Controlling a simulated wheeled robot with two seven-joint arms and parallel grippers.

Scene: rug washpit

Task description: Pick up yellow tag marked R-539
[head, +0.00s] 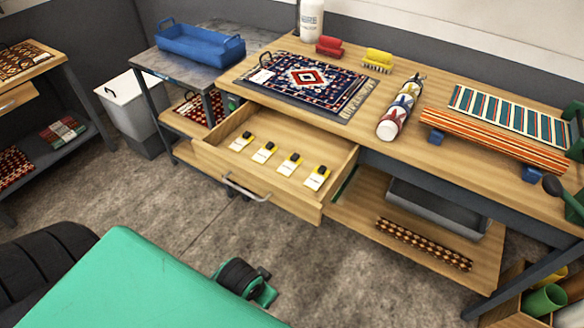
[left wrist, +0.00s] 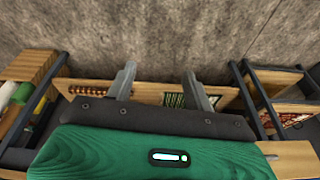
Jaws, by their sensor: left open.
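Several small tags lie in a row in the open wooden drawer (head: 288,200), each pale with a yellow and black end: a first tag (head: 241,142), a second tag (head: 264,152), a third tag (head: 289,164) and a rightmost tag (head: 317,178). Their markings are too small to read, so I cannot tell which is R-539. My left gripper (left wrist: 158,84) shows in the left wrist view with its two grey fingers apart and nothing between them. The floor lies beyond it. The tags do not show clearly there. My right gripper is not in view.
The drawer sits under a wooden bench (head: 405,140) with a patterned rug (head: 308,78), bottles (head: 400,105), brushes (head: 380,57) and a striped rug (head: 495,140). A blue tray (head: 200,45) stands on a side table. A white bin (head: 130,105) stands left.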

